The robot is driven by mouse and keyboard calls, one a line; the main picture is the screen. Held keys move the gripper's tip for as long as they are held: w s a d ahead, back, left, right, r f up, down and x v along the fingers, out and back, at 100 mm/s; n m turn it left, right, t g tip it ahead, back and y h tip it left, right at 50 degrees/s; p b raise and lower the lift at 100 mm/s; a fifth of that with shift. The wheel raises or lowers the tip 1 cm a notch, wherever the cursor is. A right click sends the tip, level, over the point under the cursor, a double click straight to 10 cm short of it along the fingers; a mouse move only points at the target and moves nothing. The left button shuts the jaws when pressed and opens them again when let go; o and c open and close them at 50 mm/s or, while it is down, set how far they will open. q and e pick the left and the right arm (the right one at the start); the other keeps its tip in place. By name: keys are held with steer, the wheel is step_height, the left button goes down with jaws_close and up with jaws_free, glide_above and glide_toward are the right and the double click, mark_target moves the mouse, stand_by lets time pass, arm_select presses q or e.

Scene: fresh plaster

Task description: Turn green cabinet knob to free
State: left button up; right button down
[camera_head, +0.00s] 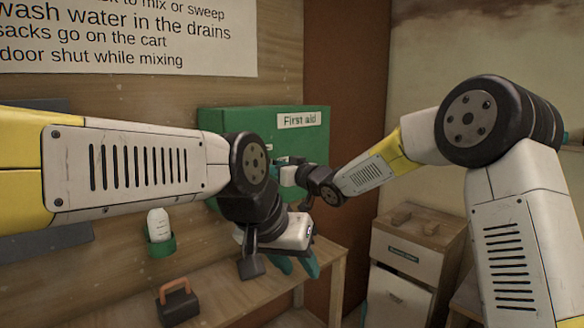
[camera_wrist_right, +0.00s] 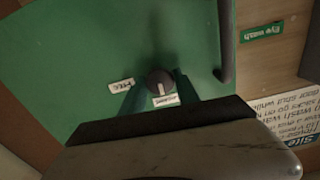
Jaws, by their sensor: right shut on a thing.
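The green cabinet (camera_head: 222,122) labelled "First aid" stands against the wall, and its front fills much of the right wrist view (camera_wrist_right: 70,50). Its dark round knob (camera_wrist_right: 159,80) has a pale mark pointing down toward a small white label (camera_wrist_right: 166,101), too blurred to read surely. The "FREE" label (camera_wrist_right: 121,85) is left of the knob. My right gripper (camera_wrist_right: 160,88) is shut on the knob, one teal finger on each side; in the head view it is largely hidden. My left gripper (camera_head: 297,264) hangs above the bench, its teal fingers apart and empty.
A wooden bench (camera_head: 245,300) runs below, with a dark box with a brown handle (camera_head: 177,302). A white bottle (camera_head: 158,224) sits in a green wall holder. A pale cabinet (camera_head: 405,258) stands right. A dark handle (camera_wrist_right: 225,45) is beside the knob.

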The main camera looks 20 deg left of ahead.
steer(key=shift+m, duration=8.7)
steer(key=c, duration=0.9)
jaws_free()
